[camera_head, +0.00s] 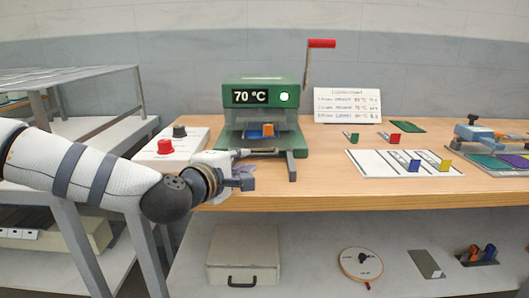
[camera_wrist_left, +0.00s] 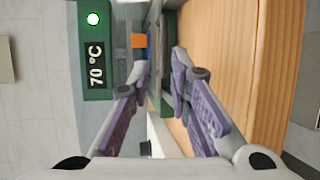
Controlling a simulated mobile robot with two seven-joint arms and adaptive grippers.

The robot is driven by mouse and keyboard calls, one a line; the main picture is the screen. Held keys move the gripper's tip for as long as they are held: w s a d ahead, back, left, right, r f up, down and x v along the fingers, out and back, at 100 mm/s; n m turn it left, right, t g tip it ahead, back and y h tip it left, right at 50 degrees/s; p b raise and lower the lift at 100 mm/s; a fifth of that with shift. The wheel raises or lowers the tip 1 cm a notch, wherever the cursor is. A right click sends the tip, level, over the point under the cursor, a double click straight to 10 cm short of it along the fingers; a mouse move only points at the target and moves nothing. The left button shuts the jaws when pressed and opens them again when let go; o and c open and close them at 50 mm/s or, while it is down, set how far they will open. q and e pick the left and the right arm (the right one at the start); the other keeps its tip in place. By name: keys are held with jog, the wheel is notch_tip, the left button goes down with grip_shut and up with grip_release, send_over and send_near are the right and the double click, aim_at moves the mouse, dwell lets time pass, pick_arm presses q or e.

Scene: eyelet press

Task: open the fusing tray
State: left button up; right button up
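The green press (camera_head: 264,92) stands at the table's left part, its display reading 70 °C beside a lit green light. In its front opening lies the grey fusing tray (camera_head: 252,140), with an orange and blue piece (camera_head: 267,131) at it. A grey bar (camera_head: 264,152) crosses low at the front. My left gripper (camera_head: 246,170) is just in front of the press, at the left end of this bar. In the left wrist view, its purple-padded fingers (camera_wrist_left: 160,72) are apart, with part of the press between them. I cannot tell whether they touch it. My right gripper is not in view.
A control box (camera_head: 178,147) with a red and a black knob sits left of the press. A red-handled lever (camera_head: 320,44) rises at the press's right. A white board (camera_head: 392,166) with coloured tabs lies further right. The wooden tabletop (camera_head: 340,193) is clear in front.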

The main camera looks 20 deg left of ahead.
aim_at(259, 155)
pick_arm(q)
jog(key=x, duration=0.5)
jog(key=b+x, duration=0.1)
jog(key=x, duration=0.2)
jog(key=shift+f, duration=0.4)
jog(key=shift+x, duration=0.75)
jog(key=shift+r, duration=0.2)
jog(key=shift+c, duration=0.5)
grip_shut()
